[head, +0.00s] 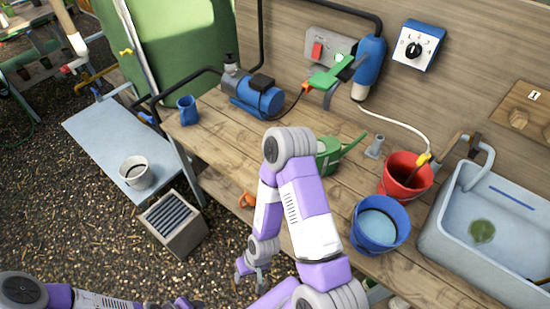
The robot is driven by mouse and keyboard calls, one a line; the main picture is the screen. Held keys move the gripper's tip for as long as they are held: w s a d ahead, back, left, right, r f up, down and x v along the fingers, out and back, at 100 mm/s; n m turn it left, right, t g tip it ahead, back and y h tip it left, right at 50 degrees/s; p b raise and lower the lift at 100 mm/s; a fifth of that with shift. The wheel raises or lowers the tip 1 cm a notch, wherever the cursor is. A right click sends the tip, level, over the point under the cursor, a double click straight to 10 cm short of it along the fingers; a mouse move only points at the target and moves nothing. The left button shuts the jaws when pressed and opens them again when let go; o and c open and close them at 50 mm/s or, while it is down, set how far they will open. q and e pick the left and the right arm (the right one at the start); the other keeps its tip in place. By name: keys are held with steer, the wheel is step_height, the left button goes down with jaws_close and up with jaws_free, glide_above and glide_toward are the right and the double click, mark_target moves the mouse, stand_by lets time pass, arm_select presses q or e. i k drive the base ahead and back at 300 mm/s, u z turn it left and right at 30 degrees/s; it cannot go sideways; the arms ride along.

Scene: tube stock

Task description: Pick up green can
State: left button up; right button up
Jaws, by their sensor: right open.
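The green can (327,156) is a small watering can with a spout pointing up and right. It stands on the wooden bench behind my right arm, which hides part of its left side. My right gripper (249,283) hangs low at the front of the bench, to the left of and nearer than the can. It is open and empty, well apart from the can. Part of my left arm shows at the lower left; its gripper is out of view.
On the wooden bench (222,150) stand a blue mug (187,110), a blue pump (252,97), a red bucket (404,178) and a blue bucket (377,225). A sink (462,240) is at the right. A grey low table (100,138) holds a white pot (135,172).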

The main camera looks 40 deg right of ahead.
mark_target(330, 152)
steer(key=u, duration=0.9)
steer(key=i, duration=1)
steer(key=z, duration=2.7)
